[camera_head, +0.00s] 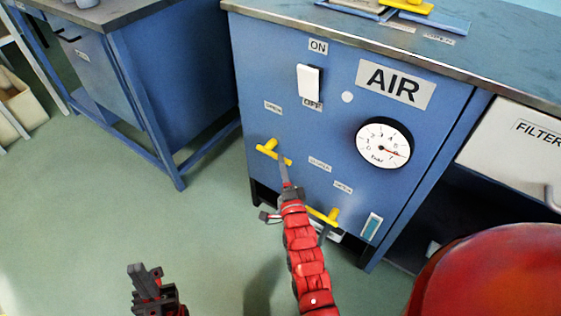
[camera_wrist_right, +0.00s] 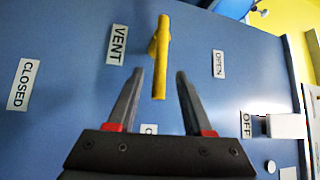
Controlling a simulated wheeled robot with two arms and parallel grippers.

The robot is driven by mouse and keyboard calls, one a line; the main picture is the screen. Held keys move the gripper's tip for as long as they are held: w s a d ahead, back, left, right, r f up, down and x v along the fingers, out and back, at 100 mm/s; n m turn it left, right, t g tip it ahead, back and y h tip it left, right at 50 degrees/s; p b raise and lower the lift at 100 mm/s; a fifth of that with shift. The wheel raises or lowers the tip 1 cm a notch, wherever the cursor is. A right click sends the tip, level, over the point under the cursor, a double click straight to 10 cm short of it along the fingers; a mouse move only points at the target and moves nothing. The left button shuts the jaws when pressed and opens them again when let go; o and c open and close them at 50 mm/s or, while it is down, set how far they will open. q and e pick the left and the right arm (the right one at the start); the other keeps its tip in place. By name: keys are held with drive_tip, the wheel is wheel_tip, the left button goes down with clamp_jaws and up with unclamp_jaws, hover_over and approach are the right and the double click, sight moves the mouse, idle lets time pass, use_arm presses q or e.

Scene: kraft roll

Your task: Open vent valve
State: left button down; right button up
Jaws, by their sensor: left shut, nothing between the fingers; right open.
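The vent valve has a yellow bar handle (camera_head: 268,151) on the left of the blue AIR panel. It lies roughly crosswise, slanting down to the right. In the right wrist view the handle (camera_wrist_right: 160,50) stands between a VENT label (camera_wrist_right: 117,45) and an OPEN label (camera_wrist_right: 218,64), with a CLOSED label (camera_wrist_right: 22,84) to the left. My right gripper (camera_head: 285,169) is open at the handle's right end. In the wrist view its fingertips (camera_wrist_right: 160,76) flank the handle's near end; contact cannot be told. My left gripper (camera_head: 146,276) is shut and empty, low over the floor.
A second yellow handle (camera_head: 321,215) sits lower right, partly behind my right arm. A white ON/OFF switch (camera_head: 310,82) and a pressure gauge (camera_head: 384,146) are above. A red rounded object (camera_head: 490,275) fills the lower right corner. Open floor (camera_head: 100,220) lies left.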

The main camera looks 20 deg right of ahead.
drive_tip(key=shift+w+d+r+b, duration=0.1)
drive_tip(key=shift+w+b, duration=0.05)
drive_tip(key=shift+w, duration=0.7)
drive_tip(key=shift+w+d+r+b, duration=0.1)
drive_tip(key=shift+w+b, duration=0.05)
drive_tip(key=shift+w, duration=0.65)
clamp_jaws()
